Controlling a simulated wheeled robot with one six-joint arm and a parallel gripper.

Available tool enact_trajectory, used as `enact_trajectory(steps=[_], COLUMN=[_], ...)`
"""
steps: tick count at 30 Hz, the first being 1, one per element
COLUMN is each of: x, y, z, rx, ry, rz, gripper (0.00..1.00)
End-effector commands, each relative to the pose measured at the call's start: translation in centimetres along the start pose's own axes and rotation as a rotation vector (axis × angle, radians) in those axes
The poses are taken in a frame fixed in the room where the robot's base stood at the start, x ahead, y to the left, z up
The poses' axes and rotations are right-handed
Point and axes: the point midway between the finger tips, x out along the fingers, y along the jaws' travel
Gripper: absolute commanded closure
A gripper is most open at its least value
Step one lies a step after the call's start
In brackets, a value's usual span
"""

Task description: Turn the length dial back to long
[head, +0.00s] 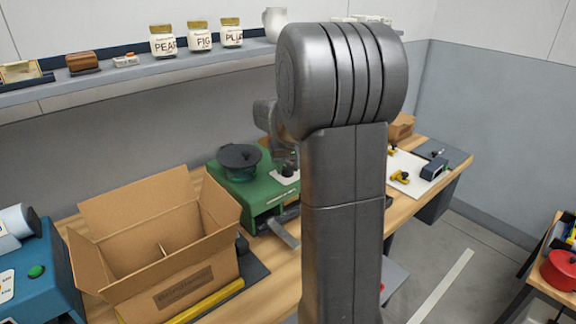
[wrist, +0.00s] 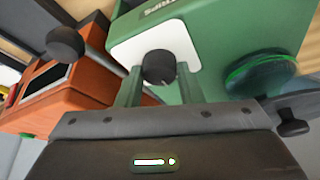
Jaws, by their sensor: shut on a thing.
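The length dial (wrist: 159,67) is a small black knob on a white plate (wrist: 190,51) on the green machine (wrist: 222,25), seen in the wrist view. My gripper (wrist: 160,80) is shut on the dial, with one finger on each side of it. Which setting the dial points to is too small to read. In the head view the green machine (head: 250,200) stands on the wooden bench, and my own arm hides much of its right side and the dial.
An open cardboard box (head: 165,255) stands left of the green machine. A black round-lidded part (head: 240,158) sits on the machine's top. An orange machine (wrist: 50,95) with a black ball-ended lever (wrist: 66,42) is close by in the wrist view. Jars (head: 200,38) line the shelf.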

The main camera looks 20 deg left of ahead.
Motion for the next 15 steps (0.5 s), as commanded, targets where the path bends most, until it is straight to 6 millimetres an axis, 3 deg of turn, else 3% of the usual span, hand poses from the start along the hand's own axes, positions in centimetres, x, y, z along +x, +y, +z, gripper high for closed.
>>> enact_trajectory(steps=[8,15], x=[0.03,0.11], y=[-0.07,-0.22], z=[0.02,0.03], rx=[0.060,0.213], ry=[0.000,0.000], rz=[0.025,0.089], gripper=[0.89,0.89])
